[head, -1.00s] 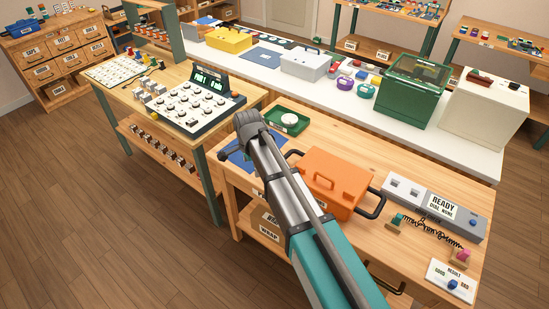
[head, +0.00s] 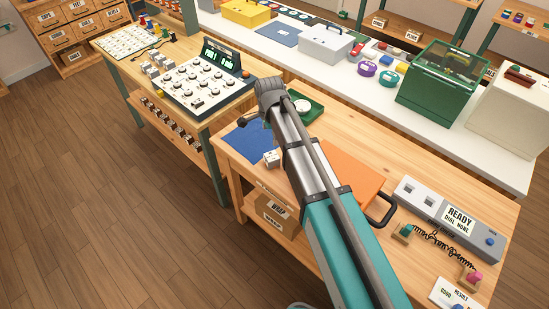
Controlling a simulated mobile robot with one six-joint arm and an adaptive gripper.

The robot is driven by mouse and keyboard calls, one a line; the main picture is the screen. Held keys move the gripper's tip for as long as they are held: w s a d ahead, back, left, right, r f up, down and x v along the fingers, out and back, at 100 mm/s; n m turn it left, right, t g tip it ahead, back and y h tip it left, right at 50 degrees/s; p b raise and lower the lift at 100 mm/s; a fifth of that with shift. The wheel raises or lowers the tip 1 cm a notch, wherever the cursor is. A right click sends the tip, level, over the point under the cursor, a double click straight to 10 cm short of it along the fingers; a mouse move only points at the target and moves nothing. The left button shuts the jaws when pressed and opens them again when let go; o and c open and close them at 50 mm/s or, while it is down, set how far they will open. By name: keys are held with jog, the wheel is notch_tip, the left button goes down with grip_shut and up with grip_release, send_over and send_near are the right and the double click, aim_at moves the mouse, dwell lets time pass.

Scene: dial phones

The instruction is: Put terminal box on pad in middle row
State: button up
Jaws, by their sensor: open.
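A small white box (head: 272,157) with dark marks, which looks like a terminal box, sits at the front edge of the blue mat (head: 243,146) on the near bench. My gripper (head: 249,121) is over the back part of that mat, behind the white box and apart from it. It is open, and I see nothing in it; its fingers are partly hidden by my arm. Several similar small white boxes (head: 151,70) stand beside the panel with rows of round white pads (head: 196,84) on the left table. A flat white board (head: 131,41) with rows of marks lies beyond them.
An orange case (head: 354,172) lies right of my arm, partly hidden by it. A green tray (head: 302,104) is behind my arm. A grey tester (head: 450,213) reads READY, with a coiled cord (head: 437,239) before it. A gap separates the left table from this bench.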

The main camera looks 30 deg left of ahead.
aim_at(272, 156)
jog(key=shift+f, duration=0.1)
notch_tip(272, 156, down, 8)
jog(key=b, duration=0.8)
jog(key=shift+f+b, duration=0.25)
jog(key=shift+b, duration=0.05)
dwell(0.5)
jog(key=f+b, duration=0.3)
jog(key=shift+w+d+f, duration=0.1)
jog(key=shift+w+f, duration=0.1)
jog(key=shift+w, duration=0.05)
jog(key=shift+f+b, duration=0.9)
jog(key=shift+b, duration=0.2)
jog(key=c, duration=1.2)
